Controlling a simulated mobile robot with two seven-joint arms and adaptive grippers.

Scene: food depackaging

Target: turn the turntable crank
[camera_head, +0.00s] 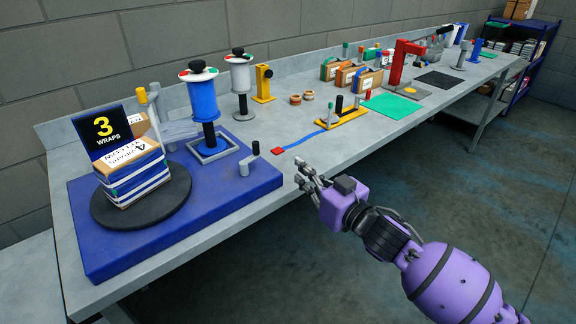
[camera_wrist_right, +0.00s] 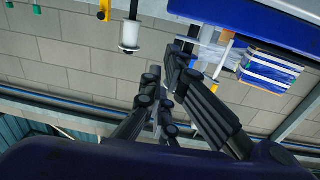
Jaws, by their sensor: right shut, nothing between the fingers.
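The turntable crank (camera_head: 248,162) is a grey arm with an upright black handle, on the right part of the blue base (camera_head: 110,252). The black round turntable (camera_head: 165,208) is at the base's left. A carton with blue and white bands (camera_head: 135,181) sits on it and also shows in the right wrist view (camera_wrist_right: 270,70). My purple right gripper (camera_head: 303,174) is shut and empty, to the right of the crank and apart from it, near the bench's front edge. Its dark fingers (camera_wrist_right: 160,88) fill the middle of the wrist view. My left gripper is not in view.
A sign reading "3 WRAPS" (camera_head: 103,128) stands behind the carton. A blue film spool (camera_head: 203,100) and a white spool (camera_head: 240,76) stand behind the crank. A red-ended blue strip (camera_head: 300,141) lies on the bench beside the base. Open floor lies in front.

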